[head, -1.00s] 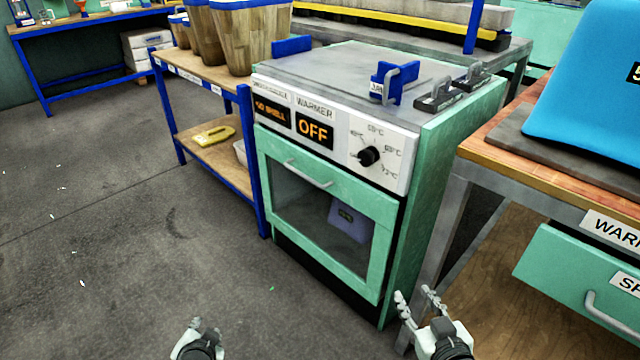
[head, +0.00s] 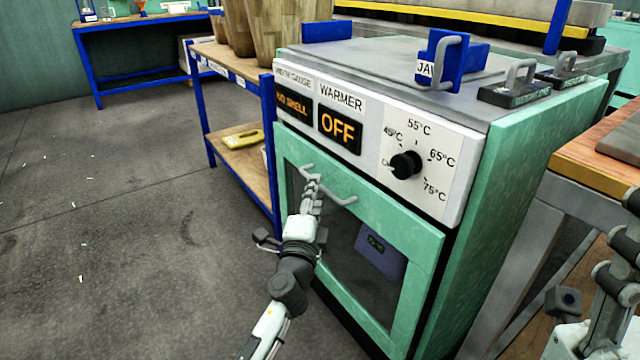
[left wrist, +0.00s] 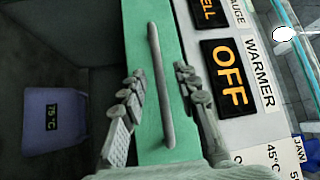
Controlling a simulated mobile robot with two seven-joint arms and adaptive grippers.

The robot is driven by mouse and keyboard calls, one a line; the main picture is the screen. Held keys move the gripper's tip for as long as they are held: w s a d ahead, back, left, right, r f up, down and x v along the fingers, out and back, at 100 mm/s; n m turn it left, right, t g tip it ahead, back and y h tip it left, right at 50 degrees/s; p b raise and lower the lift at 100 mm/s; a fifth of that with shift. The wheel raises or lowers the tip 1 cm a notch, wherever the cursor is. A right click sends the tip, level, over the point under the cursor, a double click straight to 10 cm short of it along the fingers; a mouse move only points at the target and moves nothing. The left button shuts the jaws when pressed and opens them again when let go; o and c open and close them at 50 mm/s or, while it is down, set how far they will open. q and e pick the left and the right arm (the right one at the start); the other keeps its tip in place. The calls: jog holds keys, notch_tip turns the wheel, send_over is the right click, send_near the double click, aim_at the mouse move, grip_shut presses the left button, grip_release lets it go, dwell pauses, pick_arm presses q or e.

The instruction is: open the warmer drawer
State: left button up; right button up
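The warmer (head: 470,160) is a green cabinet with a white panel and a display reading OFF. Its green-framed drawer (head: 415,235) with a dark window looks closed. The drawer's grey bar handle (head: 342,198) runs across the top of its front. My left gripper (head: 311,182) is at the handle. In the left wrist view the handle (left wrist: 158,85) lies between the spread fingers of the left gripper (left wrist: 160,78), with gaps visible on both sides. My right gripper (head: 628,235) is partly cut off at the right edge; its finger opening is unclear.
A purple block (head: 379,252) marked 75°C shows behind the window. A black dial (head: 406,165) is on the panel. A blue jaw piece (head: 452,62) sits on top. A blue-framed shelf (head: 240,150) stands left, a workbench (head: 585,160) right.

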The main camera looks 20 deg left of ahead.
pick_arm(q)
jog(key=shift+w+a+r, duration=0.1)
jog(key=shift+w, duration=0.6)
jog(key=shift+w+a+r, duration=0.1)
jog(key=shift+w, duration=0.6)
grip_shut()
